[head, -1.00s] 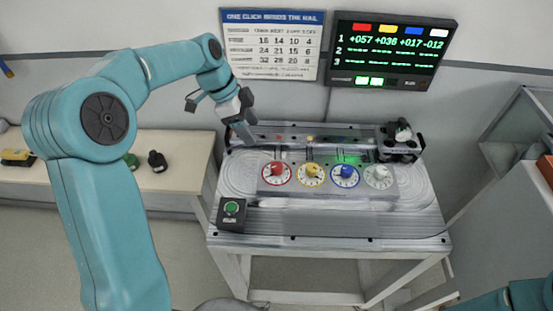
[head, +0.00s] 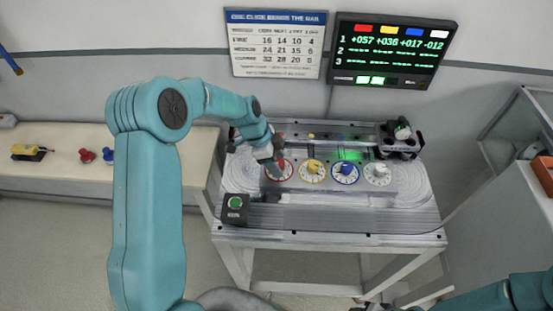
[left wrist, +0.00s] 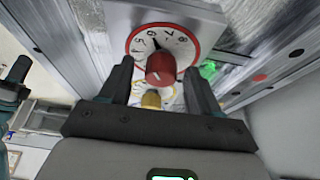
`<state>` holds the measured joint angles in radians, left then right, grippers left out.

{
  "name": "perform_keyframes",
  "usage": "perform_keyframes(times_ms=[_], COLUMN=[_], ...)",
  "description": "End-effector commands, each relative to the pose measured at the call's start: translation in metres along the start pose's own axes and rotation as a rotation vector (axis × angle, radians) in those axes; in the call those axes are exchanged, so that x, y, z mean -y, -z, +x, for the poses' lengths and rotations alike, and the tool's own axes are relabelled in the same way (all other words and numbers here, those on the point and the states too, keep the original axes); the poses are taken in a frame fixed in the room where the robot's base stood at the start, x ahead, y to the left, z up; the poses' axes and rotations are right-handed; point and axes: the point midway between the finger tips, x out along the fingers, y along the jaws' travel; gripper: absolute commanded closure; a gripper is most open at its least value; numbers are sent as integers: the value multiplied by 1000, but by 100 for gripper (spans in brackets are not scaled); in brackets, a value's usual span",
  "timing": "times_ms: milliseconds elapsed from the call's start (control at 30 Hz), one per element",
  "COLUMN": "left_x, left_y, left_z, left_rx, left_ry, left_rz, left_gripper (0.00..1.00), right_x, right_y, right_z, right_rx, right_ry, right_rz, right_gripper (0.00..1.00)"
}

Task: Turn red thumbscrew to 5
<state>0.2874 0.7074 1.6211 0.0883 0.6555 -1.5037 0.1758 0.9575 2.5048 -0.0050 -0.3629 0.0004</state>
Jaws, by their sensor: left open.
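The red thumbscrew (left wrist: 161,66) stands on a white dial with a red ring (left wrist: 193,34). In the left wrist view, numbers 5 to 8 show, and a dark mark sits near the 6 and 7. In the head view the red-ringed dial (head: 288,170) is at the left of the dial row, its thumbscrew mostly hidden by my gripper. My left gripper (head: 273,163) is open, with a finger on each side of the red thumbscrew in the wrist view. I cannot tell whether the fingers touch it. My right gripper is out of view.
Yellow (head: 312,170), blue (head: 345,172) and white (head: 377,173) dials stand to the right. A black box with a green button (head: 235,204) sits at the table's left corner. A dark carriage (head: 400,140) is at the back right. The scoreboard (head: 392,50) hangs behind.

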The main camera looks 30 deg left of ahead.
Motion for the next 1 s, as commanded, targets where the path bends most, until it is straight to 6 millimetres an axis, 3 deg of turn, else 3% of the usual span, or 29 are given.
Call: perform_keyframes(times_ms=[100, 300, 567, 1000], left_x=[0, 0, -1, -2], left_y=[0, 0, -1, -2], left_z=[0, 0, 1, 3], left_rx=[0, 0, 1, 1], left_ry=[0, -1, 7, 110], left_rz=[0, 0, -20, -261], left_gripper=[38, 94, 94, 94], right_x=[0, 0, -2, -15], right_y=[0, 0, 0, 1], right_z=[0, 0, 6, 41], right_rx=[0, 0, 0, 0], right_ry=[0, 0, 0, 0], right_rz=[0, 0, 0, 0], right_gripper=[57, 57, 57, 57])
